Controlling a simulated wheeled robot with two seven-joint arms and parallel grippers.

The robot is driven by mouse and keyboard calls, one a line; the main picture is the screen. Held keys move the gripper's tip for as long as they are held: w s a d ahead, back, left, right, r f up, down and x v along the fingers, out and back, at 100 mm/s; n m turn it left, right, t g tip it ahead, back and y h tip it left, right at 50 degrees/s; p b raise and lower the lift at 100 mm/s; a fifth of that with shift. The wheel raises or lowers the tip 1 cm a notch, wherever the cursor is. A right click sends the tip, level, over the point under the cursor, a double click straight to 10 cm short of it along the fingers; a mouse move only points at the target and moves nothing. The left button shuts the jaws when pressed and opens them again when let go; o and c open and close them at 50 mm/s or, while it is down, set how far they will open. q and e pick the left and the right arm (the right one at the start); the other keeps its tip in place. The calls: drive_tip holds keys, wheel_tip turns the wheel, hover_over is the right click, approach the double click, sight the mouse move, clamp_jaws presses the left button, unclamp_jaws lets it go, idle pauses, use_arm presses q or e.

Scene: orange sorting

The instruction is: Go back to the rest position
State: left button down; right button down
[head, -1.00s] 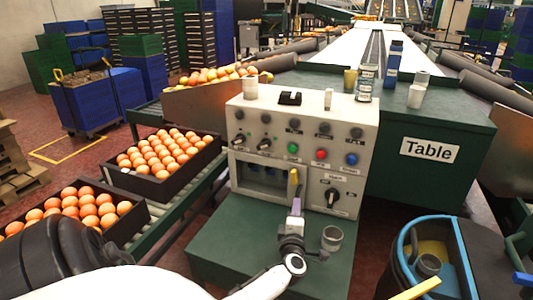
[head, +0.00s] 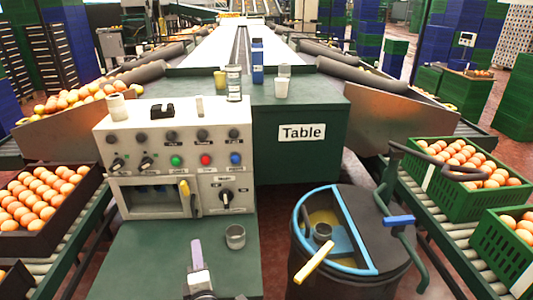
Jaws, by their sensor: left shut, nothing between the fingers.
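My left gripper (head: 197,258) shows at the bottom of the head view, over the green ledge in front of the control panel (head: 150,140). Its fingers are shut with nothing held, and they point up the picture toward the panel. Only the gripper and a bit of its wrist show; the rest of my left arm is out of frame. It is left of and apart from a small grey cup (head: 235,236) on the ledge. My right gripper is not in view.
A dark barrel (head: 375,235) with a blue rim and yellow handle stands right of the ledge. A black crate of oranges (head: 28,240) is at left, and green crates (head: 428,184) of oranges are on the right conveyor. The green table (head: 375,120) stands behind.

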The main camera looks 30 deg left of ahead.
use_arm(q)
drive_tip(key=d+m+t+h, duration=0.1)
drive_tip(key=d+m, duration=0.1)
drive_tip(key=d+m+t+h, duration=0.1)
drive_tip(key=d+m+h, duration=0.1)
drive_tip(key=m, duration=0.1)
drive_tip(key=d+m+t+h, duration=0.1)
drive_tip(key=d+m, duration=0.1)
drive_tip(key=shift+w+d+r+h, duration=0.15)
drive_tip(key=shift+w+d+h, duration=0.2)
drive_tip(key=shift+d+h, duration=0.05)
drive_tip(key=s+d+f+m+h, duration=0.2)
drive_tip(key=d+m+h, duration=0.2)
drive_tip(key=d+m, duration=0.15)
drive_tip(key=s+d+f+m+h, duration=0.1)
drive_tip(key=s+d+m+h, duration=0.1)
drive_tip(key=d+m+h, duration=0.3)
drive_tip(key=s+d+f+m+g, duration=0.3)
drive_tip(key=s+d+f+m, duration=0.1)
drive_tip(key=s, duration=0.3)
drive_tip(key=s+d+f+m+g+h, duration=0.1)
drive_tip(key=s+d+f+m+g, duration=0.3)
drive_tip(key=s+m, duration=0.3)
drive_tip(key=shift+s+d+f, duration=0.25)
drive_tip(key=shift+s, duration=0.45)
drive_tip(key=shift+a, duration=0.1)
